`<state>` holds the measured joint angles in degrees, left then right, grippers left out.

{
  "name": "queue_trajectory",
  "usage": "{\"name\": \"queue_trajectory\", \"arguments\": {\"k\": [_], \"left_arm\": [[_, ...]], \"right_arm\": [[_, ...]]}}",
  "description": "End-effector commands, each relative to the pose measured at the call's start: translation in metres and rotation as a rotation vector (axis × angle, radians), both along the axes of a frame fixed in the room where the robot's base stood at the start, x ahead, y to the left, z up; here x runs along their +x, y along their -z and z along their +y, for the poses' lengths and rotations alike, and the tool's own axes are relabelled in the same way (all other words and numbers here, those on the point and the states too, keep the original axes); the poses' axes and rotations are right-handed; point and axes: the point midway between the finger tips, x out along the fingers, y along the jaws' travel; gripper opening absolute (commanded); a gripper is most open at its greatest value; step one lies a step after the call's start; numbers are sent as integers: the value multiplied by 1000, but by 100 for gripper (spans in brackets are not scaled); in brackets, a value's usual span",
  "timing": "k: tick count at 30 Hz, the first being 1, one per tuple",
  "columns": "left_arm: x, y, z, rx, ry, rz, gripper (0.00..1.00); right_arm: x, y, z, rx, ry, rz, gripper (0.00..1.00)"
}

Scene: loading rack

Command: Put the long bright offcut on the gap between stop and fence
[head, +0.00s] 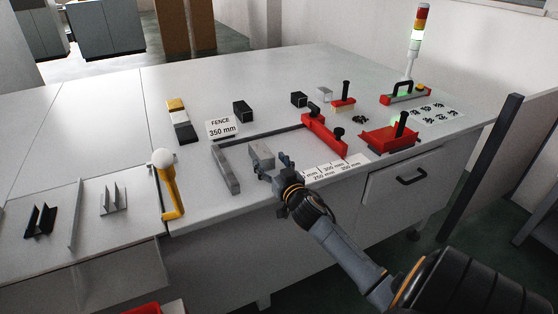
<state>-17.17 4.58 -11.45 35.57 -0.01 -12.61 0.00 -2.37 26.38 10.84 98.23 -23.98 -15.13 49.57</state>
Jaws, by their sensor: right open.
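A light grey metal piece (262,157), which looks like the bright offcut, lies on the bench between the grey fence bar (226,170) and the red stop (323,134). My right gripper (276,168) is open at the near right end of this piece, with its fingers close to it. I cannot tell whether they touch it. A dark rail (260,134) runs behind, from near the fence bar to the stop. A sign reading "FENCE 350 mm" (222,128) stands behind the rail. My left gripper is not in view.
A yellow lever with a white knob (170,185) stands left of the fence bar. A dark channel piece (40,220) and a bright profile piece (113,200) lie further left. A red block with a black handle (390,136) is at the right. The back left bench is clear.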

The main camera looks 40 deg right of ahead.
Motion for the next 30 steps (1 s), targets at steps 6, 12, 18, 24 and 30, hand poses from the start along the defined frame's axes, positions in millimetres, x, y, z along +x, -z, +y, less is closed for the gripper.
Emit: {"name": "queue_trajectory", "arguments": {"k": [6,12,18,24,30], "left_arm": [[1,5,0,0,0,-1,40],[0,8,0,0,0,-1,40],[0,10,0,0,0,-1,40],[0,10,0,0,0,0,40],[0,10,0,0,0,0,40]], "right_arm": [[-44,4,14,4,0,4,67],[-82,3,26,2,1,4,67],[-103,2,33,2,0,2,67],[-107,1,34,1,1,1,67],[-107,1,34,0,1,1,67]]}}
